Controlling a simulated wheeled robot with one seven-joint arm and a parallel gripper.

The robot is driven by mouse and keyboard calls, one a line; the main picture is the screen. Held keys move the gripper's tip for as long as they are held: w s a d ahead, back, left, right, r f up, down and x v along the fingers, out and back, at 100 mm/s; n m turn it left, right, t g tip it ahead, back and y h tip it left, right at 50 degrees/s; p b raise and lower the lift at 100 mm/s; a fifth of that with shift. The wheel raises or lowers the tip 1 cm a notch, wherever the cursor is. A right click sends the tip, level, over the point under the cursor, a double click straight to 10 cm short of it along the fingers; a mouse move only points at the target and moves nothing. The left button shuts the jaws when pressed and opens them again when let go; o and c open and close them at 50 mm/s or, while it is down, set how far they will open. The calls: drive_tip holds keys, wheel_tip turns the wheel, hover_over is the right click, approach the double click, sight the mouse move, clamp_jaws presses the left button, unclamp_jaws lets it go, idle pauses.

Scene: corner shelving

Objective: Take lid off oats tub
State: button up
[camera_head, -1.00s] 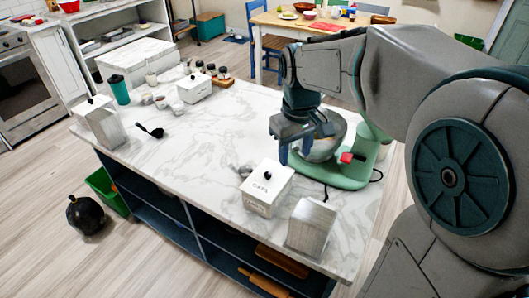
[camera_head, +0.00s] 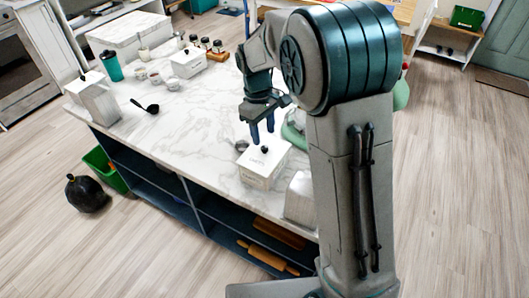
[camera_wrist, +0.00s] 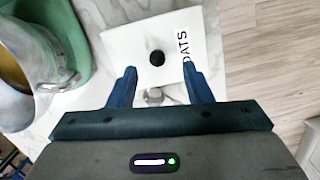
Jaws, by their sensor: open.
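The oats tub (camera_head: 262,172) is a white square box near the front edge of the marble counter. Its white lid (camera_head: 276,157) has a round black knob (camera_head: 264,149) and is on the tub. In the wrist view the lid (camera_wrist: 130,45) fills the upper middle, with OATS lettering at the right side and the knob (camera_wrist: 157,58) near the middle. My gripper (camera_head: 262,131) is open and empty, pointing down above the tub. In the wrist view its blue fingers (camera_wrist: 160,73) are apart, one either side of the knob's line, without visible contact.
A green stand mixer (camera_wrist: 75,40) with a metal bowl (camera_wrist: 28,85) stands close beside the tub. A white slanted box (camera_head: 300,200) is on its other side, partly hidden by my arm. A black ladle (camera_head: 146,106) lies farther left. The counter's middle is clear.

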sight(264, 147)
drive_tip(key=shift+w+d+f+p, duration=0.1)
drive_tip(key=shift+f+p, duration=0.15)
drive_tip(key=shift+f, duration=1.25)
drive_tip(key=shift+w+d+f+p, duration=0.1)
drive_tip(key=shift+f+p, duration=0.1)
drive_tip(key=shift+f, duration=1.25)
clamp_jaws()
